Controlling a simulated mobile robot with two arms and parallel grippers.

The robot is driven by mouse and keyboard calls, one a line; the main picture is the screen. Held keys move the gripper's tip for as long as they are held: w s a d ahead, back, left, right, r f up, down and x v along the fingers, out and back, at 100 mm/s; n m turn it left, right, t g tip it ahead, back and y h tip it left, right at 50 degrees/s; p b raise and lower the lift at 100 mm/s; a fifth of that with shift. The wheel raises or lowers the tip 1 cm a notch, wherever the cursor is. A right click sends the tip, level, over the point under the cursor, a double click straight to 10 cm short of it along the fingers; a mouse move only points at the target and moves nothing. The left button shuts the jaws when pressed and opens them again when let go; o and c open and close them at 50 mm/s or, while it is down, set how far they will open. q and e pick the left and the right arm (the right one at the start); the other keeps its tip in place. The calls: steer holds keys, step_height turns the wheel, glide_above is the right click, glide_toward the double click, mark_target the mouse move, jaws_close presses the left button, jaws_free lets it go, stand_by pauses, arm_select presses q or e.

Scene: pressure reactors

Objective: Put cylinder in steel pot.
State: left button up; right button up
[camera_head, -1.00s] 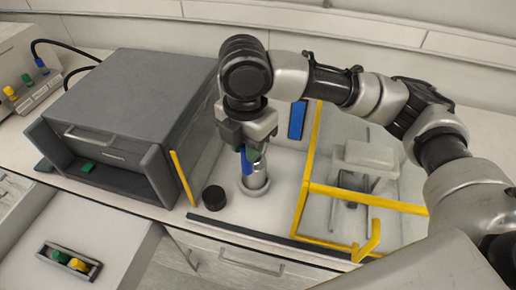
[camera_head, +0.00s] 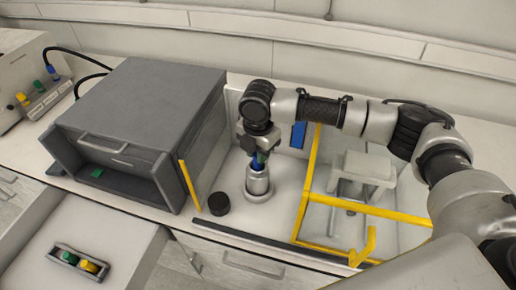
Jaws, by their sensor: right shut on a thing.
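The steel pot (camera_head: 258,184) is a small silvery vessel with a wide base, standing upright on the counter right of the grey oven. My right gripper (camera_head: 259,156) points down directly above it, shut on a cylinder (camera_head: 261,161) with blue and green showing between the fingers. The cylinder's lower end is at the pot's mouth; I cannot tell how far inside it is. My left gripper is not in view.
A black round cap (camera_head: 219,203) lies just left of the pot. A yellow-framed enclosure (camera_head: 369,208) is at right.

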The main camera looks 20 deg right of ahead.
steer(key=shift+f, duration=0.25)
steer(key=shift+f, duration=0.35)
steer(key=o, duration=0.9)
step_height(320, 180, up, 13)
steer(key=b, duration=0.2)
steer(key=shift+r+b, duration=0.15)
steer(key=shift+b, duration=0.2)
